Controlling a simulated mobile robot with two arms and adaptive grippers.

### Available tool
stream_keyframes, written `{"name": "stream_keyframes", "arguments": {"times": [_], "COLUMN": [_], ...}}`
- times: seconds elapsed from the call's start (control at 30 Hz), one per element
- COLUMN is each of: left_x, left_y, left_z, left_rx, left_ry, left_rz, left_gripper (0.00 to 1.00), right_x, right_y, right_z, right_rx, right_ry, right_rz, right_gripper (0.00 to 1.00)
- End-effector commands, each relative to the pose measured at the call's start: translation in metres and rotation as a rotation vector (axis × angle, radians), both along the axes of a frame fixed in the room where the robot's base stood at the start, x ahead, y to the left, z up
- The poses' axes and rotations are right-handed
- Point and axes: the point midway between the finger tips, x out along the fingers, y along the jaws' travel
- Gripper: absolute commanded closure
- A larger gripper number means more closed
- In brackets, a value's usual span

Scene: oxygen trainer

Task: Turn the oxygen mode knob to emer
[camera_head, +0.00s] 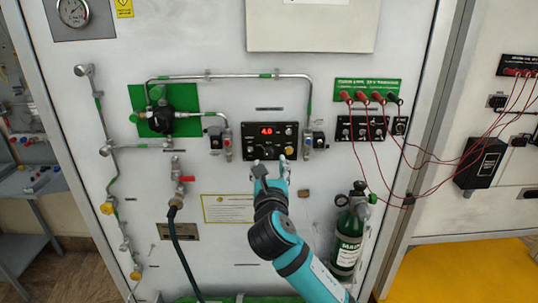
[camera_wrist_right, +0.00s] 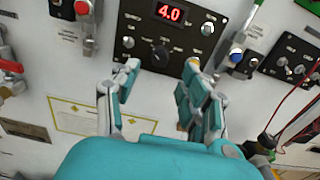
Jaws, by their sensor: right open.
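The black control panel (camera_head: 270,140) is on the white wall board, with a red display reading 4.0. It fills the top of the right wrist view (camera_wrist_right: 165,35). A dark rotary knob (camera_wrist_right: 160,54) sits low in the middle of the panel; its labels are too small to read. Small knobs and a brass-coloured button sit around it. My right gripper (camera_head: 270,172) is open and empty, just below the panel. In the right wrist view its fingers (camera_wrist_right: 160,90) are spread on either side below the knob, not touching it. My left gripper is not in view.
A green oxygen cylinder (camera_head: 350,235) stands right of my right arm. Metal pipes (camera_head: 230,77) run above and left of the panel. Red cables (camera_head: 385,160) hang at the right. A yellow notice (camera_head: 227,208) is below left of the panel.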

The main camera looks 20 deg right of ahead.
Motion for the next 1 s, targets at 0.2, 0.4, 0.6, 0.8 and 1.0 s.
{"name": "stream_keyframes", "arguments": {"times": [0.2, 0.4, 0.6, 0.8, 1.0], "left_x": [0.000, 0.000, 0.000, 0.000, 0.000], "left_y": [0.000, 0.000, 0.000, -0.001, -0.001], "left_z": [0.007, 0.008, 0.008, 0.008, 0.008], "left_rx": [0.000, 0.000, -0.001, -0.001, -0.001], "left_ry": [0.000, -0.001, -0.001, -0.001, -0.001], "left_rz": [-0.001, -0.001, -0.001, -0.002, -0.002], "left_gripper": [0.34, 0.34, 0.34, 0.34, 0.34], "right_x": [0.035, 0.048, 0.049, 0.049, 0.049], "right_y": [-0.010, -0.013, -0.014, -0.014, -0.014], "right_z": [0.001, 0.000, 0.000, 0.000, 0.000], "right_rx": [0.001, 0.002, 0.002, 0.002, 0.001], "right_ry": [0.001, -0.001, -0.001, -0.001, 0.000], "right_rz": [0.000, 0.001, 0.001, 0.001, 0.001], "right_gripper": [0.55, 0.55, 0.55, 0.70, 0.97]}}
